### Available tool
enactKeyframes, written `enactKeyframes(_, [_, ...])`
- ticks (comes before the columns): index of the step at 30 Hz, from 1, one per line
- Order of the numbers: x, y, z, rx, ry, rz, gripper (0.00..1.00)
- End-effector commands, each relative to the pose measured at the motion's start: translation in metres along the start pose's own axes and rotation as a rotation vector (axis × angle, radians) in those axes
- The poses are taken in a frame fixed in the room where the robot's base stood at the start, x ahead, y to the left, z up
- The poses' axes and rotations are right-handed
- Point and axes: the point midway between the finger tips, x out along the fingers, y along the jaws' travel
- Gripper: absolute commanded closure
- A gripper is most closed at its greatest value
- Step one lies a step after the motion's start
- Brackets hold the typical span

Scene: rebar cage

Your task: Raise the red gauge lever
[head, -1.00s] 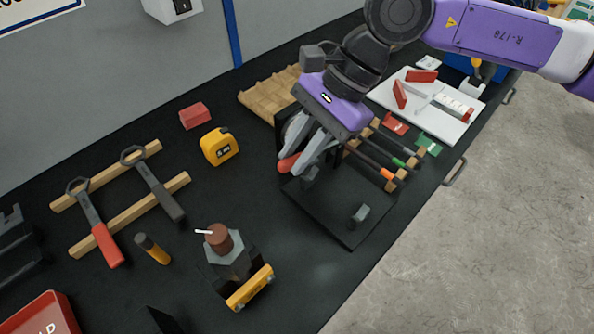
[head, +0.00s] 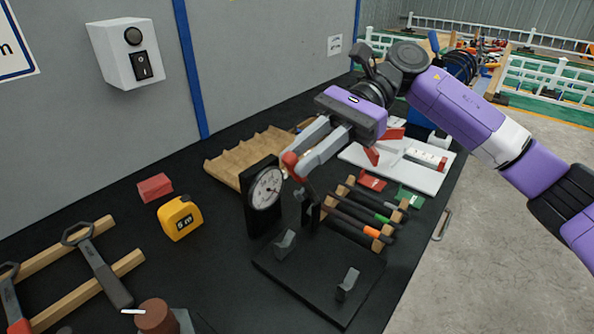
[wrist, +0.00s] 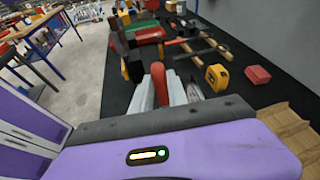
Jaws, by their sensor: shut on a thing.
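The red gauge lever (head: 289,160) shows between the fingertips of my gripper (head: 296,162), beside the upper right of the round gauge dial (head: 267,188). My gripper is shut on the lever, and its fingers come in from the upper right. The dial is white-faced in an upright black housing. The housing stands at the back of a black base plate (head: 322,290). In the wrist view the red lever (wrist: 159,84) stands up between the pale fingers, with part of the dial (wrist: 194,91) beside them. The lever's lower part is partly hidden.
Small grey blocks (head: 348,284) sit on the base plate. Screwdrivers on a wooden rack (head: 365,222) lie close on the right. A ridged wooden tray (head: 232,158) is behind, and a yellow tape measure (head: 180,218) and red block (head: 154,188) are left.

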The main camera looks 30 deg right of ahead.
Motion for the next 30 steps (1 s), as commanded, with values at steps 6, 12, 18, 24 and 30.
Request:
enactKeyframes(6, [-0.0023, 0.0004, -0.0024, 0.007, -0.018, 0.003, 1.00])
enactKeyframes(12, [-0.0023, 0.0004, -0.0024, 0.007, -0.018, 0.004, 1.00])
enactKeyframes(18, [-0.0022, 0.0003, -0.0024, 0.007, -0.018, 0.003, 0.65])
enactKeyframes(24, [-0.0024, -0.0001, -0.0017, 0.006, -0.018, 0.002, 0.59])
enactKeyframes(30, [-0.0057, -0.0006, -0.0016, 0.006, -0.019, 0.000, 0.59])
